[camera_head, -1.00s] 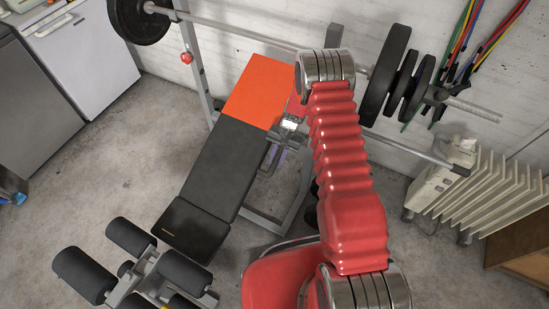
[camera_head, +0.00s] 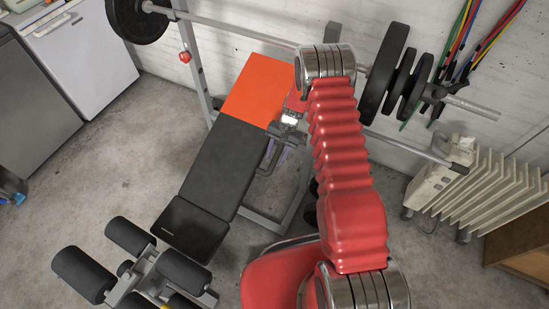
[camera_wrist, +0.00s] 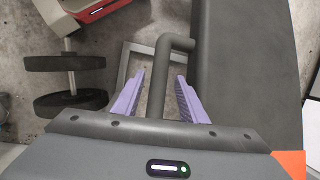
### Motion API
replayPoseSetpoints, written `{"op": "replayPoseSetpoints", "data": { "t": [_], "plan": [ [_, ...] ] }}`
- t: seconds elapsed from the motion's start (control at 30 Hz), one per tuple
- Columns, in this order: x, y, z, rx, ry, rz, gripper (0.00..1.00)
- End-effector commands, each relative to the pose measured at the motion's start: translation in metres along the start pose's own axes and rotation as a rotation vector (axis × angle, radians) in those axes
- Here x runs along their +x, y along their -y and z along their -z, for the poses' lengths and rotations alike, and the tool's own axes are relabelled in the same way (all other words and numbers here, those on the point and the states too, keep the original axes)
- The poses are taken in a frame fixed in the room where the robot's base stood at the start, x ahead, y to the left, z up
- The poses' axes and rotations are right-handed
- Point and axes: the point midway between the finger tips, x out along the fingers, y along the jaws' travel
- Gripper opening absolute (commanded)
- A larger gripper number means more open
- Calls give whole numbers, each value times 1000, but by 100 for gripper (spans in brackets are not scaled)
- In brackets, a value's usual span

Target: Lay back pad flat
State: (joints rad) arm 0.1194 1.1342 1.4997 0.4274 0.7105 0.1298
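The bench's back pad (camera_head: 222,160) is long and black, with an orange upper section (camera_head: 256,91); its exact tilt is hard to judge. In the wrist view its black surface (camera_wrist: 245,60) fills the right side, with an orange corner at the lower right. A grey bent bar (camera_wrist: 157,85) comes out beside the pad; it also shows in the head view (camera_head: 268,160). My gripper (camera_wrist: 158,88) has its two purple fingers on either side of this bar, with gaps on both sides.
A barbell (camera_head: 235,32) with plates rests on the rack behind the bench. Black foam rollers (camera_head: 85,275) stand at the bench's foot. A white radiator (camera_head: 485,192) is at the right. Dumbbell-like weights (camera_wrist: 68,85) lie on the floor. Concrete floor is bare left of the bench.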

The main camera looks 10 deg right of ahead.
Motion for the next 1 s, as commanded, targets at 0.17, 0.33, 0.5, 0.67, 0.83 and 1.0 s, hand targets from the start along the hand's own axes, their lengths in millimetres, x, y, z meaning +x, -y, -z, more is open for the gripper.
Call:
{"op": "replayPoseSetpoints", "data": {
  "t": [0.17,0.33,0.5,0.67,0.83,1.0],
  "plan": [
    [-28,0,2,0,-3,1,39],
    [-58,0,2,0,-3,2,39],
    [-85,0,2,1,-2,1,39],
    [-101,0,2,0,-1,0,39],
    [-106,0,1,0,0,0,39],
    [-106,0,1,0,0,0,39]
  ]
}}
